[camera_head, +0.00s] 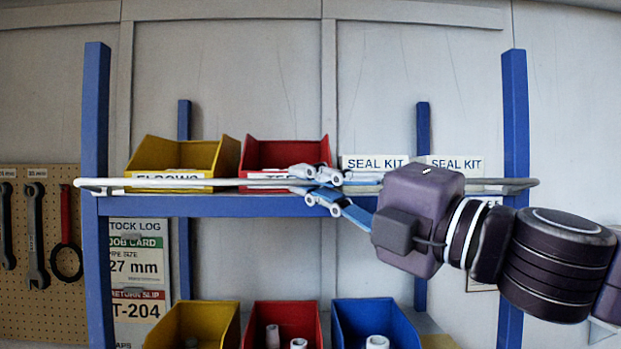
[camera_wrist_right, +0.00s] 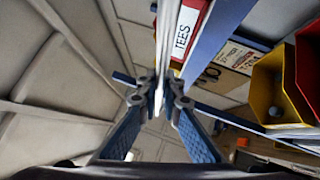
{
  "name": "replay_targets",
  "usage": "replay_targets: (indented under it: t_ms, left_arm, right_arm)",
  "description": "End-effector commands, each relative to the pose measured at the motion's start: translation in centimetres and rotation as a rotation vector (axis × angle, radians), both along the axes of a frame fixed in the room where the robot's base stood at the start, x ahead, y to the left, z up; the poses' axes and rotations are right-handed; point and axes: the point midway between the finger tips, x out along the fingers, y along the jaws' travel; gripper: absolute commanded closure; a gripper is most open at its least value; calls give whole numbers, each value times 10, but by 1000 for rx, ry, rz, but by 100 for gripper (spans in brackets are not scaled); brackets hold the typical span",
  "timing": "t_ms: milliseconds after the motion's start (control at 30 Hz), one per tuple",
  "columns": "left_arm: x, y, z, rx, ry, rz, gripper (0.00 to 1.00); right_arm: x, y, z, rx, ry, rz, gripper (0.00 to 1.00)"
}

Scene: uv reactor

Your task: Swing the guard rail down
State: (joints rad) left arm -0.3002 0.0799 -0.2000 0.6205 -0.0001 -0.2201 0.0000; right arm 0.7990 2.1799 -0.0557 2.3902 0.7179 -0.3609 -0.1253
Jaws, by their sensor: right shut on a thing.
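The guard rail (camera_head: 230,182) is a thin pale bar across the front of the rack's upper shelf, level with the shelf edge. Its ends show near the two blue front posts. My right gripper (camera_head: 308,184) comes in from the right and is shut on the rail, near its middle, in front of the red bin. In the right wrist view the fingers (camera_wrist_right: 159,98) close on the pale rail (camera_wrist_right: 159,72) from both sides. My left gripper is in neither view.
On the upper shelf (camera_head: 270,206) stand a yellow bin (camera_head: 180,153), a red bin (camera_head: 285,152) and white seal kit boxes (camera_head: 373,162). Lower bins (camera_head: 283,322) hold white fittings. A pegboard (camera_head: 18,295) with wrenches hangs at the left.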

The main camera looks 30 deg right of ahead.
Motion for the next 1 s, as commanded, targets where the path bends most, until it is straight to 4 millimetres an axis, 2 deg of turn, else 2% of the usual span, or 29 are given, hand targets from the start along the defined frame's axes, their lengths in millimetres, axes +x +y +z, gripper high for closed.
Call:
replay_targets:
  t_ms: [167,200,367,733,1000]
  left_arm:
    - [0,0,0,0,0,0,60]
    - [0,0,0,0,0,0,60]
    - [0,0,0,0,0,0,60]
    - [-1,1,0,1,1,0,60]
    - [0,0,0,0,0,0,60]
  right_arm:
    - [0,0,0,-1,-2,1,100]
    - [0,0,0,-1,-2,1,92]
    - [0,0,0,-1,-1,1,76]
    - [-3,0,0,-2,-3,0,76]
    - [-24,-6,-4,-4,-6,-2,76]
